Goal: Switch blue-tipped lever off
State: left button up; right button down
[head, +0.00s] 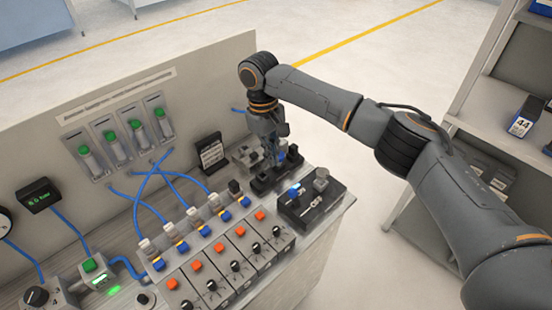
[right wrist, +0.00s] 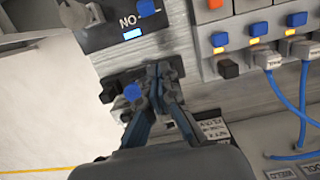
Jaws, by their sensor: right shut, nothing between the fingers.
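In the right wrist view the blue tip (right wrist: 132,91) shows just left of my fingers, over the dark base (right wrist: 108,97). My right gripper (head: 272,160) reaches down beside the lever. Its fingertips (right wrist: 161,72) are together with nothing between them. I cannot tell whether they touch the lever. The lever's shaft is mostly hidden. My left gripper is out of view.
A black control box (head: 312,207) with a lit blue light and a grey knob stands in front of the lever base. A row of modules with orange buttons (head: 220,248) and blue cables lies to the left. A small black sign (head: 211,153) stands behind.

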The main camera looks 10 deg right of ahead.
aim_at(295, 198)
jog(key=f, duration=0.2)
jog(key=s+f+p, duration=0.1)
jog(key=f, duration=0.4)
jog(key=shift+s+d+p, duration=0.15)
jog(key=shift+d+p, duration=0.25)
jog(key=shift+s+d+r+p, duration=0.4)
jog(key=shift+s+d+p, duration=0.35)
jog(key=shift+p, duration=0.25)
jog(key=shift+s+d+r+p, duration=0.1)
jog(key=shift+s+d+p, duration=0.05)
jog(key=shift+s, duration=0.2)
jog(key=shift+s+d+r+p, duration=0.1)
jog(key=shift+s+p, duration=0.05)
jog(key=shift+s, duration=0.2)
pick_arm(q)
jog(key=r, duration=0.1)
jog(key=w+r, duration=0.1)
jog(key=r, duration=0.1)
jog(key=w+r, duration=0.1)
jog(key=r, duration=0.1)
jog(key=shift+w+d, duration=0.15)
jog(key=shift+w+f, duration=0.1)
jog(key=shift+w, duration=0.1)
pick_arm(e)
jog(key=shift+w, duration=0.1)
